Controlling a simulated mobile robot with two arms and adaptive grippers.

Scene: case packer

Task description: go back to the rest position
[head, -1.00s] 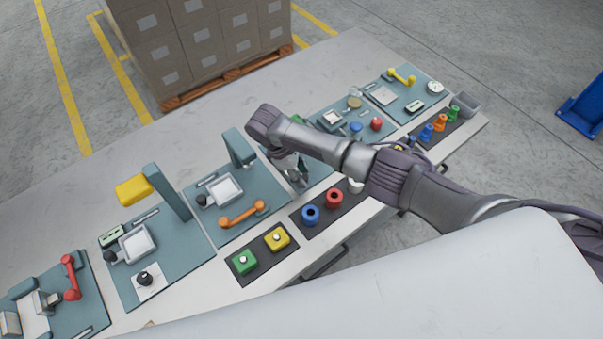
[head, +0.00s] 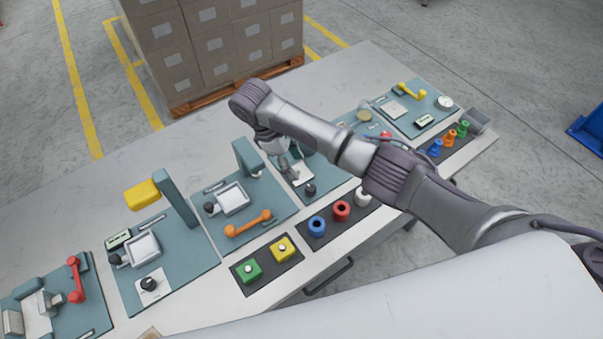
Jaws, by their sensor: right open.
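My right arm comes in from the right and reaches across the table (head: 85,193). My right gripper (head: 291,168) points down over the teal station mat (head: 330,183) right of the middle. It is open, and I see nothing held in it. A black knob (head: 310,189) and a pale plate sit close by it; I cannot tell how high the gripper is above them. My left gripper is out of view.
A teal post with a yellow block (head: 142,195) and a second teal post (head: 246,157) stand up left of my gripper. An orange handle (head: 248,224), green button box (head: 248,270), yellow button box (head: 283,249) and colored rings line the front. Stacked cartons (head: 213,45) stand behind.

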